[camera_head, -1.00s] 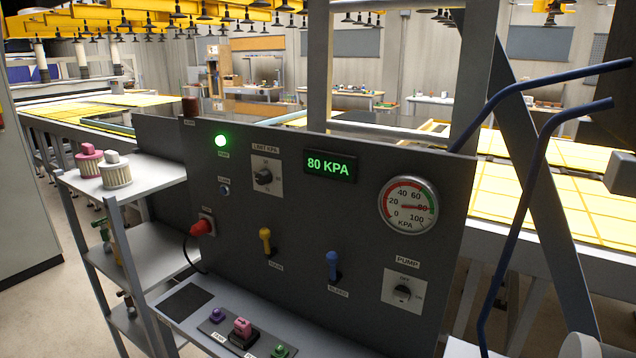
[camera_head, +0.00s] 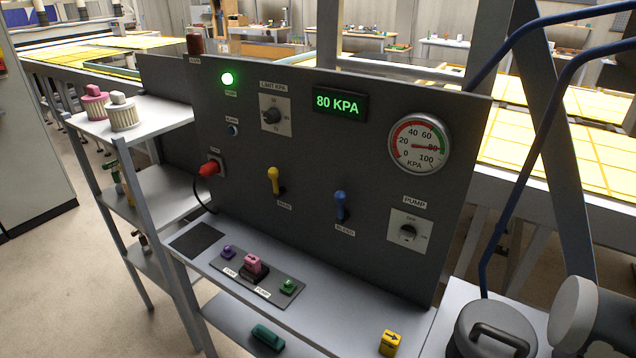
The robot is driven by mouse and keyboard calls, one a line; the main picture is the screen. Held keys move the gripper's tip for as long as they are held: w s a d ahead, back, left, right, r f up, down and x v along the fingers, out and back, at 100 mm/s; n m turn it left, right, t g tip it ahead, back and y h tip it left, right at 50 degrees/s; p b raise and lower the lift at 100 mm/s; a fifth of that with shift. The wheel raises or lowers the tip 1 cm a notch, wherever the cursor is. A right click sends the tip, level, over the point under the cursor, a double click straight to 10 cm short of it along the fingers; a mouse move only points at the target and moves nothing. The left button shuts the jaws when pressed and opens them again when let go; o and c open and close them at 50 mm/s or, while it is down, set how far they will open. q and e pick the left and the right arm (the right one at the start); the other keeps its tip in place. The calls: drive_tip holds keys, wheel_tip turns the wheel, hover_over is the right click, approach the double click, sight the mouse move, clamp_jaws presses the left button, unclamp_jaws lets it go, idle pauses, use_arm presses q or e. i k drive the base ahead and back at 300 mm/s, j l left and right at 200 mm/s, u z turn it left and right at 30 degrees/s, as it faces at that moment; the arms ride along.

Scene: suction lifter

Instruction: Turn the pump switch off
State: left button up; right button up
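The pump switch (camera_head: 408,233) is a dark rotary knob on a white plate at the lower right of the grey control panel (camera_head: 320,160). Its plate has OFF at the top and another label at the right; the knob's light mark seems to lie on the right side, but it is small. The green pump lamp (camera_head: 228,79) is lit at the upper left. The display (camera_head: 339,104) reads 80 KPA, and the gauge (camera_head: 419,145) needle points near 80. Neither gripper is visible.
Yellow (camera_head: 273,181) and blue (camera_head: 340,205) levers and a red knob (camera_head: 208,169) stick out from the panel. A dark lidded object (camera_head: 491,329) and blue bars (camera_head: 510,190) stand at the right.

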sight(407, 233)
drive_tip(key=k+z, duration=0.15)
drive_tip(key=z, duration=0.35)
drive_tip(key=k+z, duration=0.1)
drive_tip(key=z, duration=0.35)
drive_tip(key=k+l+z, duration=0.15)
drive_tip(key=z, duration=0.35)
